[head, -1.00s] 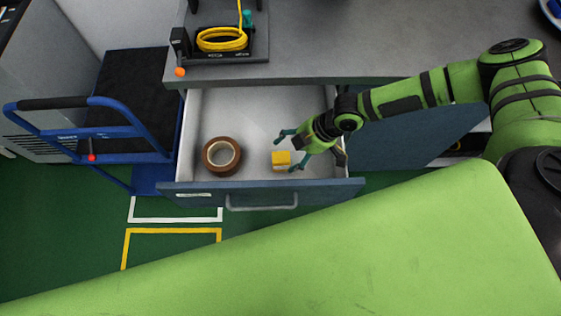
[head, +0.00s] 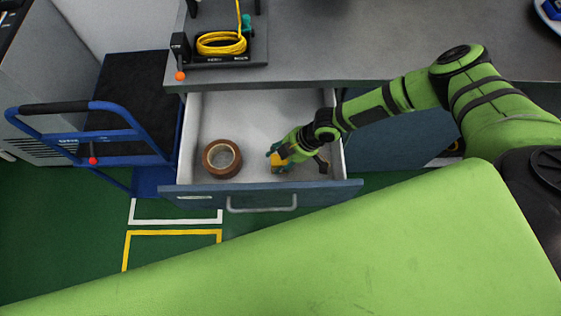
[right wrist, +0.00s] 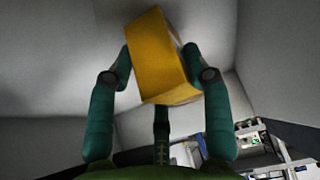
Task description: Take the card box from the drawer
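The drawer (head: 250,112) stands open under the counter. The card box (head: 278,158), small and yellow, is inside it near the front, partly covered by my right gripper (head: 276,161). Whether the box still touches the drawer floor is hard to tell. My left gripper is not in view.
A brown tape roll (head: 222,158) lies in the drawer left of the box. The drawer front with its handle (head: 262,204) is nearest me. A blue trolley (head: 120,140) stands at left. A yellow cable coil (head: 221,43) is on the grey counter (head: 350,45).

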